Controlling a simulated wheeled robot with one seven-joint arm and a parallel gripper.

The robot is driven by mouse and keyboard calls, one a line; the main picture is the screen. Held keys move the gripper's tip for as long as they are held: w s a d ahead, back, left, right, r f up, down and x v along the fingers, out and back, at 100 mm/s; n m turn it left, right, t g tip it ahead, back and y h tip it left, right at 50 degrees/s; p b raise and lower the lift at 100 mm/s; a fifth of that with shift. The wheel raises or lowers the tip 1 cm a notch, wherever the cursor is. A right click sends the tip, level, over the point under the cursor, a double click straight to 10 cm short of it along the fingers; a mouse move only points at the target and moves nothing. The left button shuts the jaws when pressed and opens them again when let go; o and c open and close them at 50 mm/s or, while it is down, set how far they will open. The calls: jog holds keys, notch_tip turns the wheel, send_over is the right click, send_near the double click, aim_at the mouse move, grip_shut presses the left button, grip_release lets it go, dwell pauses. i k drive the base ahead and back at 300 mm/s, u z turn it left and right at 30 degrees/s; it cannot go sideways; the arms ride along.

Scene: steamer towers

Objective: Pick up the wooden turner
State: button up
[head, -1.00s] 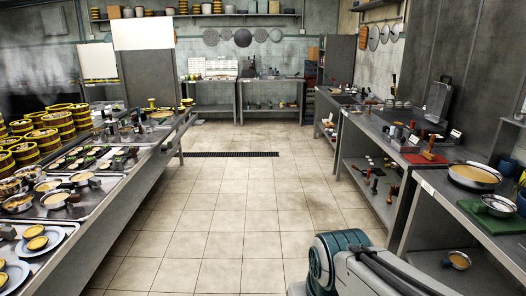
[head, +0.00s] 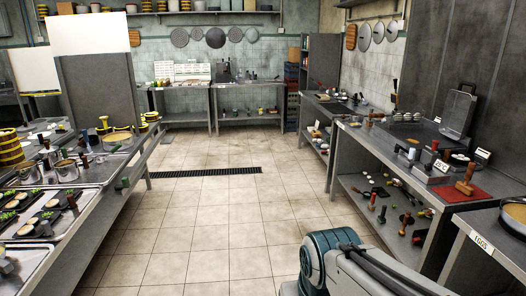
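I cannot pick out the wooden turner for certain. An orange-brown wooden tool (head: 466,179) stands upright on a red mat (head: 478,194) on the right counter. Several small wooden-handled tools (head: 408,219) lie on the shelf under that counter, too small to tell apart. Part of my arm shows at the bottom right, but my gripper is out of view.
The right counter (head: 360,133) also bears a grey box with a label card (head: 443,167). A counter marked EGGS (head: 480,243) stands nearer. The tiled aisle (head: 210,215) between is clear up to a floor drain (head: 205,172).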

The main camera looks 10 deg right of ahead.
aim_at(461, 186)
jog(key=z, duration=0.2)
jog(key=i, duration=1.6)
jog(key=z, duration=1.05)
jog(key=i, duration=1.35)
jog(key=z, duration=1.45)
jog(key=i, duration=0.9)
jog(key=z, duration=0.4)
